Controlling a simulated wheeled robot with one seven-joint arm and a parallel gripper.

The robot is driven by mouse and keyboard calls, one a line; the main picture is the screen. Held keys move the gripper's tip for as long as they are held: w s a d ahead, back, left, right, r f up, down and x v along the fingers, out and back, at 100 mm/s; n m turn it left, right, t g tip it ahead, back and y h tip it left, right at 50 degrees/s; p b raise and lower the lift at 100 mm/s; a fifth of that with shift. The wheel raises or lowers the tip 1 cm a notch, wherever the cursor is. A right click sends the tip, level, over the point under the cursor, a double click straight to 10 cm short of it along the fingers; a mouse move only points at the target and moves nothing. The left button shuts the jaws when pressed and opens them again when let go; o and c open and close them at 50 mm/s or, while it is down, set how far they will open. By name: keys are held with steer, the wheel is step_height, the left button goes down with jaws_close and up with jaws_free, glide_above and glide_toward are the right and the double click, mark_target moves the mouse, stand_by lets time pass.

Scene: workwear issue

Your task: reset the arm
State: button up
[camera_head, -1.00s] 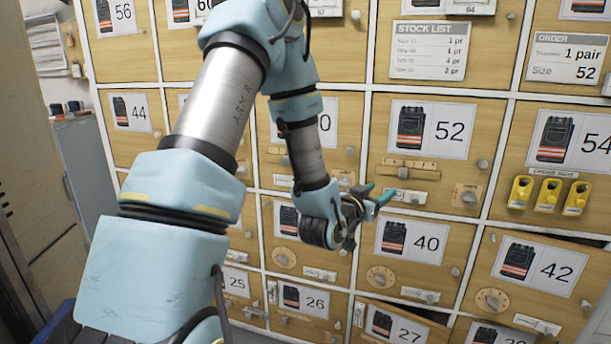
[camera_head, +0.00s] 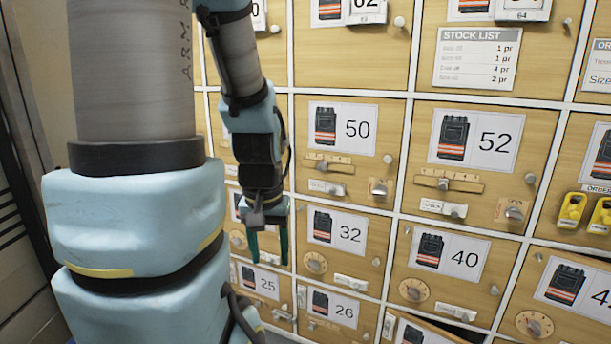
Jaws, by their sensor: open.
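My gripper (camera_head: 268,240) hangs at the end of my pale blue and grey arm, left of centre in the head view. Its two dark green fingers point down and stand apart, with nothing between them. It is in front of the locker wall, just left of the door marked 32 (camera_head: 337,238). It looks clear of the doors, though the exact gap cannot be told. The upper part of my arm fills the left side and hides the doors behind it.
A wall of wooden lockers fills the view, including doors 50 (camera_head: 345,155), 52 (camera_head: 470,160) and 40 (camera_head: 440,260), with knobs, sliders and dials. Yellow tags (camera_head: 571,211) hang at the right. A door near the bottom (camera_head: 425,330) seems slightly ajar. A stock list (camera_head: 477,58) is posted above.

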step_height(320, 180, up, 12)
steer(key=p, duration=1.1)
steer(key=shift+w, duration=0.15)
stand_by(1.9)
